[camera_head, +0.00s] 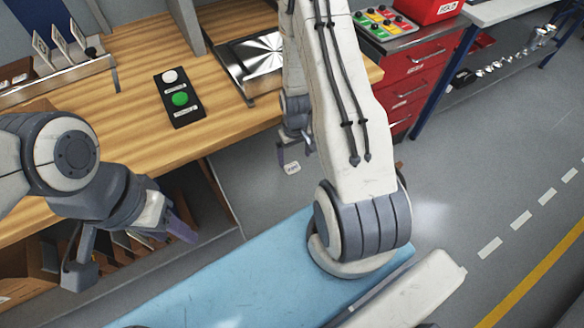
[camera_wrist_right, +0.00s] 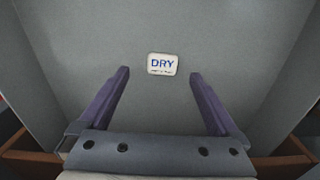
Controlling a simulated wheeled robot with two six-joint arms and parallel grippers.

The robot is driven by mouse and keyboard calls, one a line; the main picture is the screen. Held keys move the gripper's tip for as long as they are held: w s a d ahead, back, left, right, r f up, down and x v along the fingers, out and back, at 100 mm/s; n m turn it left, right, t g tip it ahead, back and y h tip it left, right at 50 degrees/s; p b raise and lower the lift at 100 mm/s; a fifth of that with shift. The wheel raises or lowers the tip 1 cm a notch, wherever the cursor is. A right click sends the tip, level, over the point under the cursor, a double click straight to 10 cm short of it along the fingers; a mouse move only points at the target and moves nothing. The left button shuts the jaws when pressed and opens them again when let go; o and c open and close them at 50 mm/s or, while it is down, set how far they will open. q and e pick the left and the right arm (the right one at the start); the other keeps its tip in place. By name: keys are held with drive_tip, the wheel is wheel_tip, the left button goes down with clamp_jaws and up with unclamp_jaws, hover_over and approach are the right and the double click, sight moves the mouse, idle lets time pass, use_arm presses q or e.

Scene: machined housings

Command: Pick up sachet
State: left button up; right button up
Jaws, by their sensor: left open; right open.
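The sachet is a small white packet with blue "DRY" lettering. In the right wrist view the sachet (camera_wrist_right: 162,64) lies flat on a grey surface, ahead of and between the fingertips. In the head view a small white sachet (camera_head: 292,168) shows just below my right gripper (camera_head: 295,153). The right gripper (camera_wrist_right: 160,76) is open with its purple fingers apart and nothing between them. I cannot tell its exact height above the sachet. My left gripper (camera_head: 130,248) is open and empty, at the lower left in front of the wooden bench.
The wooden bench (camera_head: 140,130) holds a black box (camera_head: 179,98) with white and green buttons and a metal plate (camera_head: 262,55). A red drawer cabinet (camera_head: 412,85) stands right of the bench. Open grey floor (camera_head: 470,180) lies at the right.

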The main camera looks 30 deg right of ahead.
sight(293, 168)
drive_tip(key=f, duration=0.5)
drive_tip(key=shift+w+a+f, duration=0.15)
drive_tip(key=shift+a+f, duration=0.05)
drive_tip(key=shift+f, duration=0.15)
drive_tip(key=c, duration=1.4)
